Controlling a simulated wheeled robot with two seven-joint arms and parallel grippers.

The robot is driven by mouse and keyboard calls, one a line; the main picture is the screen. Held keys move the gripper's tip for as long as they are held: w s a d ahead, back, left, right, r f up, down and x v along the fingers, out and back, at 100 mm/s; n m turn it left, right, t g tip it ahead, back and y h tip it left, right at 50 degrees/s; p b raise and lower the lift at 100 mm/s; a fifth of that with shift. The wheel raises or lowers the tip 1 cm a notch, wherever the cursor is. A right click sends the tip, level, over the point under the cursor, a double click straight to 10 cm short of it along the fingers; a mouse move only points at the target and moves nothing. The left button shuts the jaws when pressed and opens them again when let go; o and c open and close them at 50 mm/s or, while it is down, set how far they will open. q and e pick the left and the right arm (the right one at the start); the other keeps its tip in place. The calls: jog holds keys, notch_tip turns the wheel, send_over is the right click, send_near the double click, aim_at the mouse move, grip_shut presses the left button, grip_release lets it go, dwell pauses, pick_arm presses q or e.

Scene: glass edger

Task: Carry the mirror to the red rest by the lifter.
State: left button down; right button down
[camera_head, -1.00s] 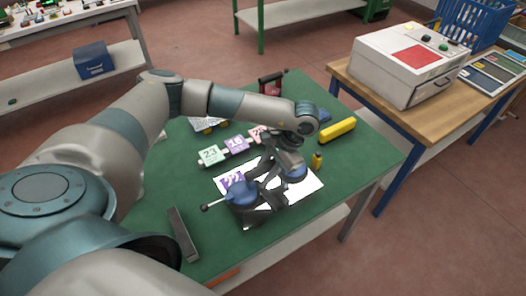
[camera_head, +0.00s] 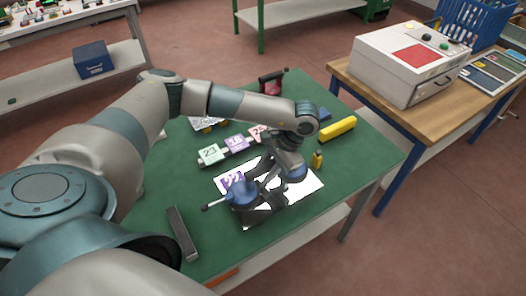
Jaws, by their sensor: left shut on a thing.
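My left gripper (camera_head: 264,188) is low over the near middle of the green table (camera_head: 345,175). It is shut on a blue-and-dark tool (camera_head: 240,191) that has two round blue parts and a thin lever with a knob. Under the tool is a flat, bright white panel (camera_head: 305,187), probably the mirror, with a purple number at its left. The tool and gripper hide much of it, and I cannot tell whether it is clear of the table. A red and black item (camera_head: 270,84) stands at the table's far edge; I cannot tell whether it is the red rest. My right gripper is not in view.
A row of numbered tags (camera_head: 236,143) lies behind the panel. A yellow bar (camera_head: 338,129) and a small yellow bottle (camera_head: 318,160) are to its right. A grey bar (camera_head: 183,234) lies at the left. A white machine (camera_head: 405,62) stands on the wooden table at the right.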

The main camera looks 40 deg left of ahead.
pick_arm(q)
jog(key=shift+f+b, duration=0.25)
jog(key=shift+b, duration=0.25)
dwell(0.5)
jog(key=c, duration=1.4)
grip_release()
jog(key=shift+o, duration=0.2)
jog(key=shift+s+f, duration=0.1)
jog(key=shift+b+v, duration=0.4)
jog(key=shift+v, duration=0.35)
jog(key=b+v, duration=0.4)
jog(key=v, duration=1.2)
jog(key=shift+d, duration=0.15)
